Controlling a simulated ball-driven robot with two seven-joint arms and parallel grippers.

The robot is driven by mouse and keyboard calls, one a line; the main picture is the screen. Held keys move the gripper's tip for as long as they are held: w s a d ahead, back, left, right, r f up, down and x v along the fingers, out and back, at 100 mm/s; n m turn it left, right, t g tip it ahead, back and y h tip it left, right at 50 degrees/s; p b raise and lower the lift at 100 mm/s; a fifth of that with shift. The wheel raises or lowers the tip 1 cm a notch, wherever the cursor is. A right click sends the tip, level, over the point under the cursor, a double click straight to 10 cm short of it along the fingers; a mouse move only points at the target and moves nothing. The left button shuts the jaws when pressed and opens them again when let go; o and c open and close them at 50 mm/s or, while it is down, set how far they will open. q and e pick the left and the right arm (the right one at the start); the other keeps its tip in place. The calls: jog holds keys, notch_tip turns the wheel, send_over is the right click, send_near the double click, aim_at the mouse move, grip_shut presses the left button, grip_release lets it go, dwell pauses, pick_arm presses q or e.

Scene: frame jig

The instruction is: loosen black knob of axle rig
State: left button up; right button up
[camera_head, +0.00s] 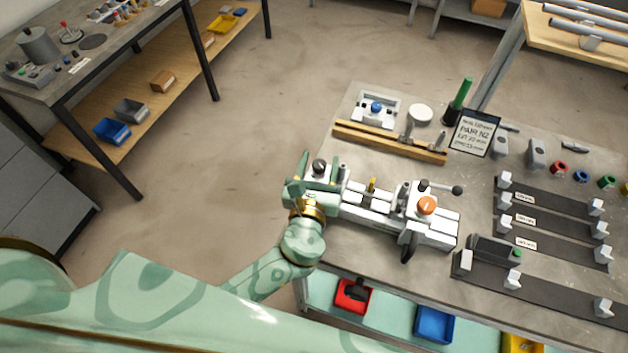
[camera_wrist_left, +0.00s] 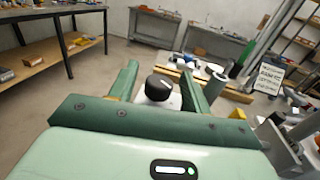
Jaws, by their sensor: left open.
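The axle rig (camera_head: 385,208) is a long white and grey fixture on the near left of the workbench, with an orange knob (camera_head: 426,205) on it. A round black knob (camera_head: 319,165) stands at its left end. My left gripper (camera_head: 320,172) is at that end, its jaws open. In the left wrist view the black knob (camera_wrist_left: 158,85) sits between the two green fingers (camera_wrist_left: 158,92), with a gap visible on each side. The knob's lower part is hidden behind the gripper body. My right gripper is not in view.
Wooden rails (camera_head: 390,140) lie behind the rig. A sign (camera_head: 475,132) and a green-handled tool (camera_head: 461,95) stand at the back. Dark strips with white blocks (camera_head: 550,222) fill the bench's right side. Red (camera_head: 346,300) and blue (camera_head: 434,325) bins sit on the lower shelf. The floor to the left is clear.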

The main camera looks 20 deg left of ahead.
pick_arm(q)
jog(key=s+d, duration=0.2)
jog(key=s, duration=1.3)
jog(key=shift+s+b, duration=0.4)
jog(key=shift+b, duration=0.05)
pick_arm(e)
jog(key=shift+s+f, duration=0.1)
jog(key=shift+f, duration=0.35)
pick_arm(q)
jog(key=w+a+f+g+h+b, duration=0.1)
jog(key=w+a+f+h+b, duration=0.25)
jog(key=a, duration=0.25)
jog(key=w+a+f+g+h+b, duration=0.1)
jog(key=w+a+f+h+b, duration=0.1)
jog(key=w+a+f+b, duration=0.25)
jog(key=a+r+m+g+h+b, duration=0.55)
jog(key=r+m+g+h, duration=0.2)
jog(key=m+h, duration=0.6)
jog(key=shift+t+y, duration=0.25)
jog(key=shift+y, duration=0.05)
jog(key=x, duration=1.6)
jog(key=shift+w+r+p, duration=0.15)
jog(key=shift+w+p, duration=0.05)
jog(key=shift+p, duration=0.1)
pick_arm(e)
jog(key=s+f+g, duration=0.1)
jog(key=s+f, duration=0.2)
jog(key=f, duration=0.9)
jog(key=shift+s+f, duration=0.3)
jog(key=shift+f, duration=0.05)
